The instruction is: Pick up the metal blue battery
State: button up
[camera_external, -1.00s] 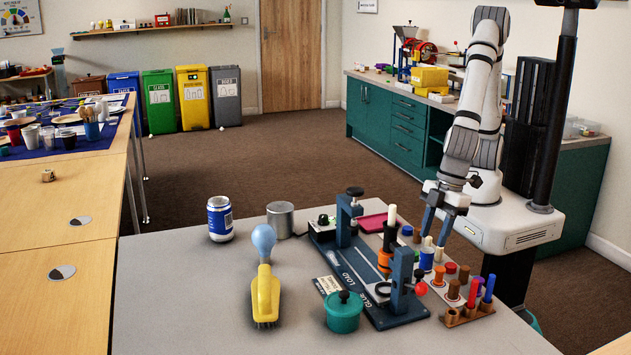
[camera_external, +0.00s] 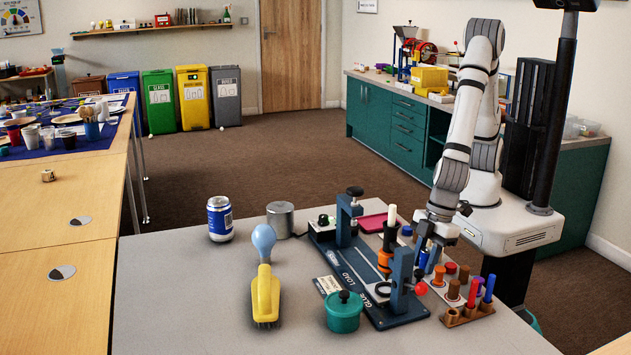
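A blue cylinder (camera_external: 423,260), which looks like the metal blue battery, stands among small parts at the right of the grey table, just behind the red ball knob. My gripper (camera_external: 428,255) points down at it from above. The dark blue fingers are spread on either side of its upper part and partly hide it. I cannot tell whether they touch it.
A clamp jig (camera_external: 357,277) with an upright orange-and-black tool (camera_external: 386,250) stands close left of my gripper. A wooden holder (camera_external: 468,314) with coloured pegs is in front right. A teal pot (camera_external: 343,312), a yellow brush (camera_external: 265,297) and a can (camera_external: 220,219) stand further left.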

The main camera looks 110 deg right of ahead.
jog(key=c, duration=0.5)
jog(key=shift+r, duration=0.1)
